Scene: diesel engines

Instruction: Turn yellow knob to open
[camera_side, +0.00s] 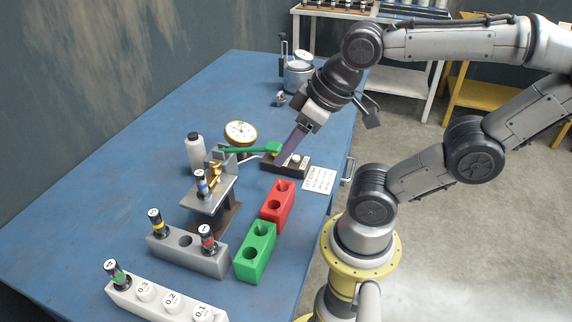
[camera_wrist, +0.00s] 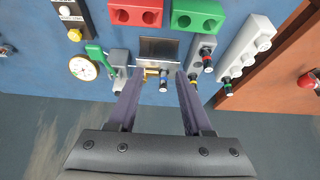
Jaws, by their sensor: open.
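The yellow knob (camera_side: 274,148) is at the left end of a dark box (camera_side: 286,167), by the tip of a green lever (camera_side: 240,150). In the wrist view the yellow knob (camera_wrist: 75,35) shows whole at upper left, below the dark box (camera_wrist: 70,12). The exact height of the fingertips is unclear.
A round gauge (camera_side: 240,133) and a white bottle (camera_side: 195,153) stand near the lever. A stand (camera_side: 212,190) holds a blue-banded injector. Red (camera_side: 278,207) and green (camera_side: 256,250) blocks, a grey rack (camera_side: 190,255) and a white rack (camera_side: 165,302) sit nearer. The table's left side is clear.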

